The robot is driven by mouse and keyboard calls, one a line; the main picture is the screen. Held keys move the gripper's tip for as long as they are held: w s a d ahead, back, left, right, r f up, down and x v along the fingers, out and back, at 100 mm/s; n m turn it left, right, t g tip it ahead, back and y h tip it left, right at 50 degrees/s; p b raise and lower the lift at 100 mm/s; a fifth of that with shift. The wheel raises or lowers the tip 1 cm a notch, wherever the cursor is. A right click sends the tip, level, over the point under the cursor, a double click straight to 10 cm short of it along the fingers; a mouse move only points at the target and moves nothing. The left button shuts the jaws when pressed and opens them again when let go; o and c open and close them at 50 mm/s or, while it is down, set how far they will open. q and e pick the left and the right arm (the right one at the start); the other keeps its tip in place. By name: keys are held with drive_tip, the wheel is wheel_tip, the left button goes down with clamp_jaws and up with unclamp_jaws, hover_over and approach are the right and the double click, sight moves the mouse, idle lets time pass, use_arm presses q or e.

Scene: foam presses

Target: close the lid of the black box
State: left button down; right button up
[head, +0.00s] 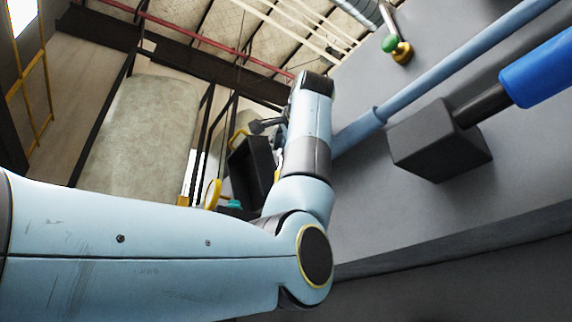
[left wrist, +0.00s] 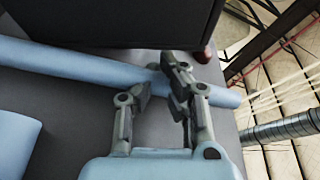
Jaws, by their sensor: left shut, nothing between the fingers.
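A black open-sided box shape (head: 252,168) shows in the head view, just left of my left forearm, which hides part of it. I cannot tell whether its lid is part of what shows. In the left wrist view, a large dark box-like body (left wrist: 110,22) fills the upper part, just beyond my left gripper (left wrist: 168,88). I cannot tell whether it is the same box. The left gripper is shut and empty, its fingertips near the dark body's lower edge; contact is unclear. In the head view the left gripper is not clearly seen. My right gripper is not in view.
A grey surface (head: 365,205) carries a light-blue pipe (head: 450,72), which runs behind the gripper in the wrist view. A dark grey block (head: 440,140) with a blue-ended rod (head: 540,70) stands at right.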

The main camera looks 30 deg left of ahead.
sight(253, 156)
use_arm(q)
drive_tip(key=shift+s, duration=0.1)
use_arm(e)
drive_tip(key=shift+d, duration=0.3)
